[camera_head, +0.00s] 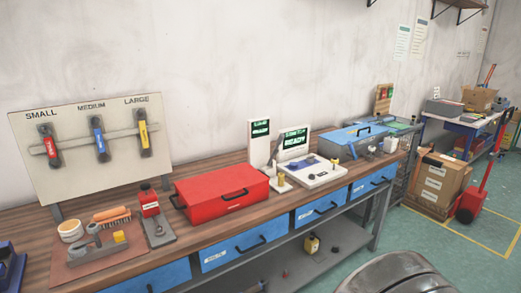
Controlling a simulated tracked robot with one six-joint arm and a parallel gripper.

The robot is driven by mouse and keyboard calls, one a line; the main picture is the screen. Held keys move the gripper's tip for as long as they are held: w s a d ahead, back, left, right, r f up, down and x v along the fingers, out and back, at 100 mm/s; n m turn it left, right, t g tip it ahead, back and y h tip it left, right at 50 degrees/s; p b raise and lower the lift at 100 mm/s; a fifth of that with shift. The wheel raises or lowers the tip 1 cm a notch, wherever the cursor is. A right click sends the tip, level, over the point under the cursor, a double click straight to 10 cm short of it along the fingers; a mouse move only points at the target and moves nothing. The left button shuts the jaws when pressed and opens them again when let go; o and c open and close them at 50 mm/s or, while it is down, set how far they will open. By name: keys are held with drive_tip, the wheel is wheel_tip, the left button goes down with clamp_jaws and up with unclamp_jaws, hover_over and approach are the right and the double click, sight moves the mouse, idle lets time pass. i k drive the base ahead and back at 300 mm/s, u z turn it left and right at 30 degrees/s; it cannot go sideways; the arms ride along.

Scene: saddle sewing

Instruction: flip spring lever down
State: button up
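I cannot make out for certain which part is the spring lever. A white machine with a lit green screen (294,140) stands on the wooden bench, with a white base plate (318,180) in front of it. Small brass-coloured parts (281,181) stand at the base plate's near left. They are too small to tell whether any is a lever, or up or down. A small red-topped device (149,203) on a grey plate stands further left on the bench. My gripper is not in view.
A closed red toolbox (222,190) lies left of the machine, and a blue case (352,136) right of it. A board with small, medium and large tools (97,140) stands at the left. A dark rounded shape (395,274) fills the bottom right.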

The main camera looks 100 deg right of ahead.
sight(281, 136)
drive_tip(key=z, duration=0.05)
drive_tip(key=i, duration=0.15)
drive_tip(key=z, duration=3.8)
drive_tip(key=i, duration=0.95)
